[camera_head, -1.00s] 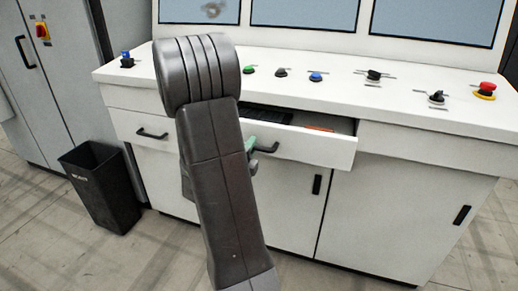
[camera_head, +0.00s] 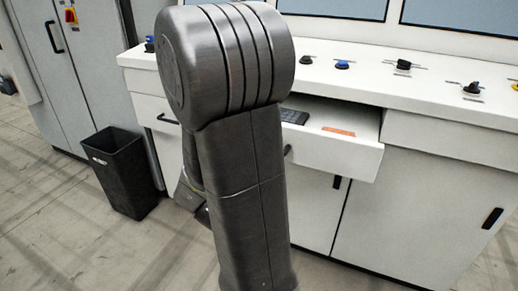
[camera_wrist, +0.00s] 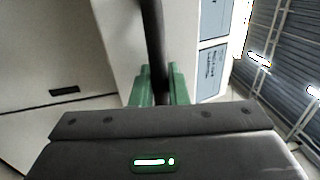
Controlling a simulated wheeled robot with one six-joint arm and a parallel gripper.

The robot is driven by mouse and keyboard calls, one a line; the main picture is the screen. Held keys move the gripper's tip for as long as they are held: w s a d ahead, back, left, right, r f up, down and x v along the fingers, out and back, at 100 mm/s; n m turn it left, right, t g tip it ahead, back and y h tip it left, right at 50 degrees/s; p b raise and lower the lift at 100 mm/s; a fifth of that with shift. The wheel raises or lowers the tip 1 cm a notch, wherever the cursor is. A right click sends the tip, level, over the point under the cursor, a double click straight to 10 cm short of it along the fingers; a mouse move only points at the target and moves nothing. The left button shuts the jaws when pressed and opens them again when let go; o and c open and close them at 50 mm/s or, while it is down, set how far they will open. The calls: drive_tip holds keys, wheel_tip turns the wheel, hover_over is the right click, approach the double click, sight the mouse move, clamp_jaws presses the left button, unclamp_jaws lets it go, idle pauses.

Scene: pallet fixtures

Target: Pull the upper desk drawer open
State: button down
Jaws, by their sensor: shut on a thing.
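The upper desk drawer (camera_head: 340,157) is a white drawer under the control desk, and it stands pulled out with its inside showing. Its dark handle (camera_head: 288,151) shows only at one end beside my arm; the rest is hidden. In the wrist view the handle is a dark bar (camera_wrist: 153,32) running between the green fingers. My gripper (camera_wrist: 157,86) is shut on that bar. In the head view my arm hides the gripper.
A black object (camera_head: 294,116) and an orange object (camera_head: 338,131) lie in the drawer. The white desk (camera_head: 430,108) carries several knobs. A black waste bin (camera_head: 122,172) stands left on the floor, by a grey cabinet (camera_head: 85,75). Floor between bin and my arm is clear.

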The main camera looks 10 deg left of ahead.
drive_tip(key=c, duration=1.5)
unclamp_jaws()
drive_tip(key=b+v, duration=0.1)
drive_tip(key=v, duration=1.2)
drive_tip(key=shift+s+b, duration=0.4)
drive_tip(key=shift+w+a, duration=0.1)
drive_tip(key=shift+a, duration=0.05)
drive_tip(key=shift+p+x, duration=0.9)
drive_tip(key=shift+x, duration=5.85)
drive_tip(key=shift+f, duration=0.15)
